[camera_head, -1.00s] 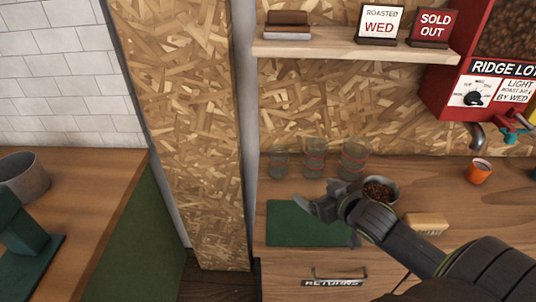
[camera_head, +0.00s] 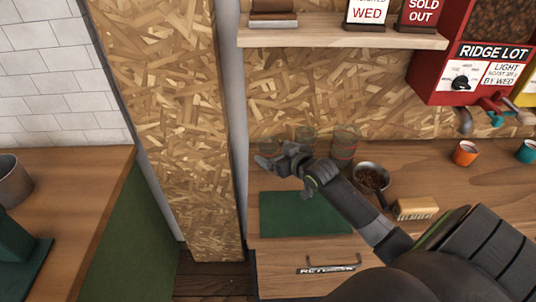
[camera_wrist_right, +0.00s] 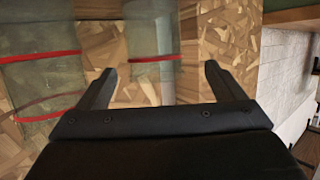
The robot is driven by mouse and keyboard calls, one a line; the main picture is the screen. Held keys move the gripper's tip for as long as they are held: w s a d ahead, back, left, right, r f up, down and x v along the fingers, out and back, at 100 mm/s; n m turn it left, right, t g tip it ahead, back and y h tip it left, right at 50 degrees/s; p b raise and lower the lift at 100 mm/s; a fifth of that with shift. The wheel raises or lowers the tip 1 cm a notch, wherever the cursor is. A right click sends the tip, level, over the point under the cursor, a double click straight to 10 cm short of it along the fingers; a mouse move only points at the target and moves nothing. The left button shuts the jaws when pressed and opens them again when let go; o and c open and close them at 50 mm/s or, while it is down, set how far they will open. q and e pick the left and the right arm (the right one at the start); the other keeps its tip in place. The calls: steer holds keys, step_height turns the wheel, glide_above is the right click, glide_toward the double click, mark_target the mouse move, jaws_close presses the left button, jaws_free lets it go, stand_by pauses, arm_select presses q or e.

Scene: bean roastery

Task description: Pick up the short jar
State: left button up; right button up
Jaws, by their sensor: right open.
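Three clear glass jars with red bands stand in a row at the back of the counter in the head view. The short jar (camera_head: 267,141) is the leftmost, partly hidden behind my right gripper (camera_head: 276,157). The middle jar (camera_head: 307,137) and the tallest jar (camera_head: 344,144) stand to its right. In the right wrist view the short jar (camera_wrist_right: 152,55), with one red band, shows beyond the gap between the open fingers of my right gripper (camera_wrist_right: 160,85). The two-banded middle jar (camera_wrist_right: 40,80) is left of them there. My left gripper is out of view.
A green mat (camera_head: 300,215) lies in front of the jars. A metal pan of beans (camera_head: 371,178), a brush (camera_head: 415,209) and an orange cup (camera_head: 465,153) are to the right. A shelf (camera_head: 340,36) hangs above; a chipboard post (camera_head: 165,130) stands left.

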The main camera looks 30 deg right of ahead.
mark_target(262, 144)
steer(key=shift+d+p+x, duration=0.15)
steer(key=shift+p+x, duration=0.1)
steer(key=shift+x, duration=1.15)
steer(key=shift+d+p+x, duration=0.15)
steer(key=shift+p+x, duration=0.05)
steer(key=shift+x, duration=1.2)
steer(key=shift+s+f, duration=0.1)
steer(key=c, duration=1.1)
